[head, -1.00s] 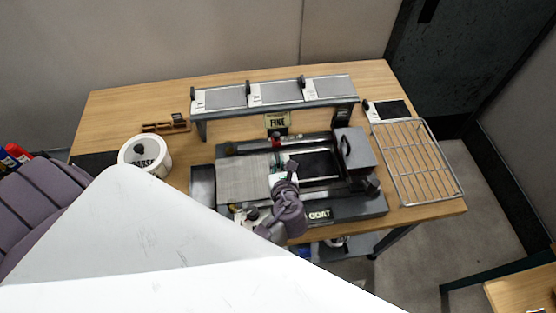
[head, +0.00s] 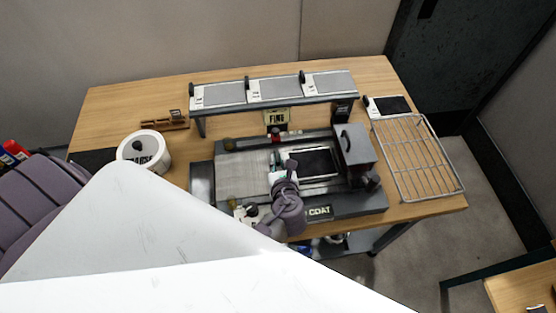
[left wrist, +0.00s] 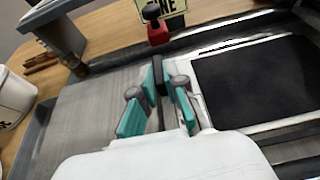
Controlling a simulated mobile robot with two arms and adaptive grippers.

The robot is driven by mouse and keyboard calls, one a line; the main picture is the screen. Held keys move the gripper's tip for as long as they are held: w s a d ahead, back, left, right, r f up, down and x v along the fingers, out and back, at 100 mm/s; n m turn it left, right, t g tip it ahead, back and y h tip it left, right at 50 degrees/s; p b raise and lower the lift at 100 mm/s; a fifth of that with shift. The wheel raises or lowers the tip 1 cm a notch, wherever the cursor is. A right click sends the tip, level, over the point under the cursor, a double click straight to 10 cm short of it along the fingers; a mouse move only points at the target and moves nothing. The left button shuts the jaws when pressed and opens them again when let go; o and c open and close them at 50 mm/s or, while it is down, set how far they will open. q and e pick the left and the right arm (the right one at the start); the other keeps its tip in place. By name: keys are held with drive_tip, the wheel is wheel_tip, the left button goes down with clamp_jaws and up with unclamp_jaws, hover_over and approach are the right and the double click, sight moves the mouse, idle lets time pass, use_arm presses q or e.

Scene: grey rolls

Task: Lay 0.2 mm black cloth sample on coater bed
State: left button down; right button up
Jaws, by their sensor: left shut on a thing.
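The black cloth sample (head: 315,162) is a dark rectangle with a pale border, lying flat over the middle of the coater bed (head: 240,176). It shows large in the left wrist view (left wrist: 255,80), right of the fingers. I cannot tell whether its whole underside touches the bed. My left gripper (head: 284,170) is at the sample's left end, its teal-padded fingers (left wrist: 158,92) shut on a dark upright tab there. The gripper hides part of that end. My right gripper is not in view.
A grey block with a handle (head: 355,146) stands at the bed's right end. Behind is a rack (head: 275,103) with grey samples. Another black sample (head: 390,107) and a wire rack (head: 415,160) lie right. A white tub (head: 145,150) stands left. A red knob (left wrist: 158,32) is behind the fingers.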

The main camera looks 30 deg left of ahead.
use_arm(q)
drive_tip(key=shift+f, duration=0.15)
drive_tip(key=c, duration=1.1)
unclamp_jaws()
drive_tip(key=shift+c, duration=0.2)
drive_tip(key=shift+s+d, duration=0.15)
drive_tip(key=shift+s, duration=0.05)
drive_tip(key=v, duration=1.1)
drive_tip(key=shift+s+d, duration=0.15)
drive_tip(key=shift+d, duration=0.05)
